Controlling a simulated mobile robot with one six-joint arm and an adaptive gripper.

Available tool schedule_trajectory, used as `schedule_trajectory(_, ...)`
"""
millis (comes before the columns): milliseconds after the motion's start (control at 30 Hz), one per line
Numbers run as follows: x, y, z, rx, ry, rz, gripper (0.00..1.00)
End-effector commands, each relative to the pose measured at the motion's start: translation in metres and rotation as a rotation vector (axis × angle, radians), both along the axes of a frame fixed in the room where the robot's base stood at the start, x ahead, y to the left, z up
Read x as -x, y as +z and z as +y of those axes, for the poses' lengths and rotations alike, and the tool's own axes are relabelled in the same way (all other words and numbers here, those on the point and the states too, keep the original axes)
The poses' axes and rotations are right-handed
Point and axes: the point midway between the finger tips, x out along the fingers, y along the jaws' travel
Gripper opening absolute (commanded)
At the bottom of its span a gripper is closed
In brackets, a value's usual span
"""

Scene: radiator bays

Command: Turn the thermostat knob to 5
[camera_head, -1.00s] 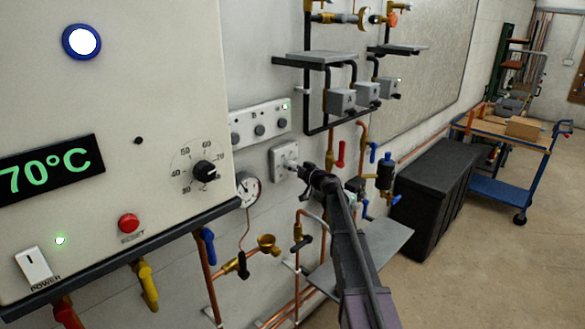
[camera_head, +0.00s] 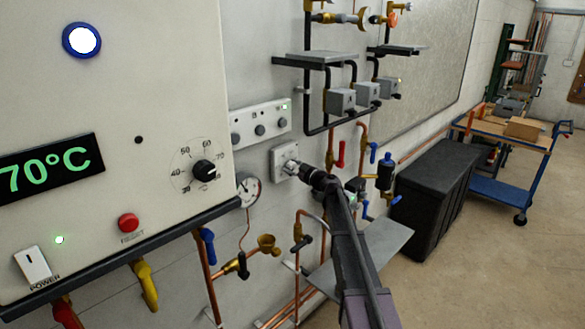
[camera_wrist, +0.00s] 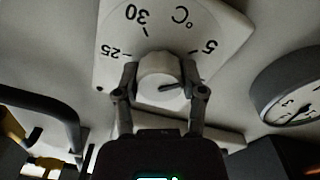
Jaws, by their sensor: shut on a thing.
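The white thermostat plate (camera_head: 281,176) is on the wall right of the heater panel. In the wrist view its dial face (camera_wrist: 172,22) appears upside down, with °C, 30, 25 and 5 marked. The round white knob (camera_wrist: 160,66) carries a dark pointer line toward the right, below the 5 tick and not lined up with it. My gripper (camera_wrist: 160,80) has one finger on each side of the knob and is shut on it. In the head view my gripper (camera_head: 300,171) reaches the plate from the lower right and hides part of the knob.
A gauge (camera_head: 249,188) hangs left of the plate, and a white box with several knobs (camera_head: 261,124) is above it. Valves and copper pipes lie below and right. A grey shelf (camera_head: 370,254) is under my arm. A separate black knob (camera_head: 205,169) is on the heater panel.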

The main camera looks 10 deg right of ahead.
Motion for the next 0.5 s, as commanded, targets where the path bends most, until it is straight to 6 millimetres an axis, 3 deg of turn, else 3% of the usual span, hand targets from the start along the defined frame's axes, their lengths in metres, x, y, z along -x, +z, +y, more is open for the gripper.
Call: schedule_trajectory(500,-0.0012,-0.0001,-0.0017,0.026,-0.004,-0.017,0.06)
